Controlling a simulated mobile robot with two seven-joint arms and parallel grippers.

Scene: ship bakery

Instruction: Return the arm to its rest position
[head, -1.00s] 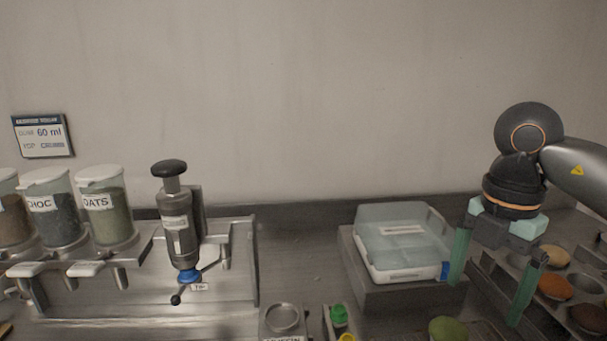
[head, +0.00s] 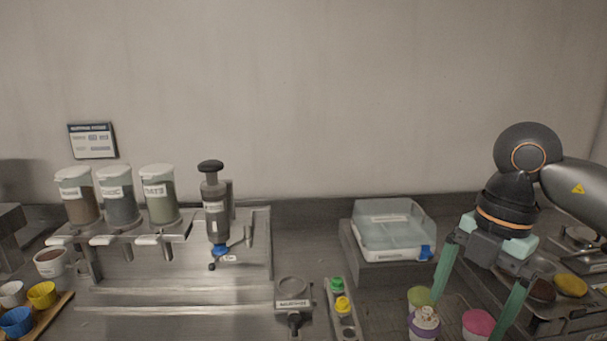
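My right gripper (head: 478,292) hangs at the right with its two green fingers spread apart and pointing down. Nothing is between the fingers at their tips that I can see it hold. It is above the counter, in front of the muffin tin (head: 560,318). A cupcake with a purple cup (head: 424,324) and a pink-topped one (head: 478,323) show low in the picture near its fingertips. Whether the fingers touch them I cannot tell. My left gripper is not in view.
A clear-lidded box (head: 393,232) sits on a grey stand left of the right gripper. Dispensers (head: 160,195) and a plunger device (head: 216,215) stand at the left. Small cups (head: 42,294) are on a board at the far left.

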